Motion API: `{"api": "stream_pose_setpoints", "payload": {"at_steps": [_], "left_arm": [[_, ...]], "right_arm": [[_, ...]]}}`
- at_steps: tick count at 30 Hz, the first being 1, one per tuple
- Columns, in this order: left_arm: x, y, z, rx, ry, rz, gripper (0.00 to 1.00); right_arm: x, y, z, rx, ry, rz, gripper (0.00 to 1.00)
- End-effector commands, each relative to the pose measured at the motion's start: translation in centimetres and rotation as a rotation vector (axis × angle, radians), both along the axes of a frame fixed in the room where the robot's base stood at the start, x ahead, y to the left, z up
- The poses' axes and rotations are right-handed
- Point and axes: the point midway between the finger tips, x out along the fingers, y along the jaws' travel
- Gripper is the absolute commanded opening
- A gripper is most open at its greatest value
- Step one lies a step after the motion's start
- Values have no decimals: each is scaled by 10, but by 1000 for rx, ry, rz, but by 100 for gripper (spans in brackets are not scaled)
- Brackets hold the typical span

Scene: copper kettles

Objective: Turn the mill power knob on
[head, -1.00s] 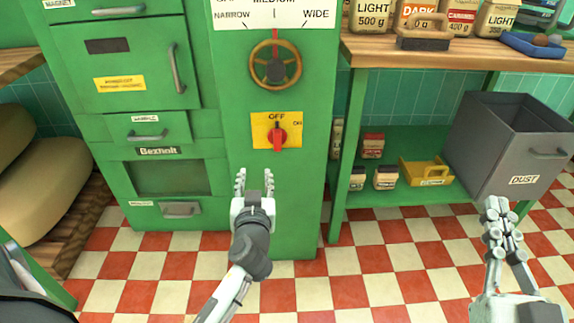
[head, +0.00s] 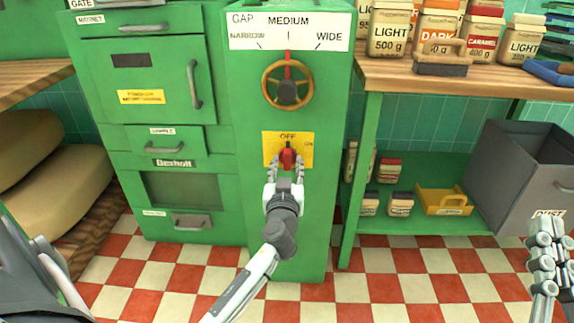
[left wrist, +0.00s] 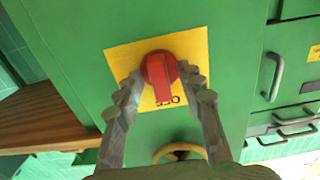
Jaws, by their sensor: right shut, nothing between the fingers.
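The red power knob (head: 288,158) sits on a yellow plate (head: 272,152) on the green mill (head: 240,110). The plate reads OFF at the top and ON at its right side. In the left wrist view, the knob (left wrist: 159,72) has its bar in line with the OFF mark. My left gripper (head: 286,172) is open at the knob; in the left wrist view its fingers (left wrist: 160,85) stand on either side of it. I cannot tell whether they touch it. My right gripper (head: 545,245) is shut and empty at the lower right, away from the mill.
A handwheel (head: 287,84) with a gap scale (head: 289,32) is above the knob. Drawers with handles fill the mill's left side. A wooden bench (head: 430,80) with bags and a grey dust bin (head: 520,180) stand to the right. The checkered floor in front is open.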

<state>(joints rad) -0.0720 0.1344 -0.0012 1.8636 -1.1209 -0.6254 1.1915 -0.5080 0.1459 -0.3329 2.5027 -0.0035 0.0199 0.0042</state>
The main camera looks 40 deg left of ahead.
Motion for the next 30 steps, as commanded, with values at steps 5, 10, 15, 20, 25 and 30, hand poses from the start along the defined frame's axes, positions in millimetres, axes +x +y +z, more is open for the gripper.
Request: {"api": "stream_pose_setpoints", "payload": {"at_steps": [5,10,15,20,25,30], "left_arm": [[0,0,0,0,0,0,26],[0,0,0,0,0,0,4],[0,0,0,0,0,0,0],[0,0,0,9,6,0,0],[0,-1,0,53,32,-1,0],[-1,-1,0,142,87,0,0]], "right_arm": [[0,0,0,0,0,0,0],[0,0,0,0,0,0,0],[0,0,0,0,-1,0,0],[0,0,0,0,-1,0,0],[0,0,0,2,-5,0,0],[-1,-1,2,5,-15,-1,0]]}}
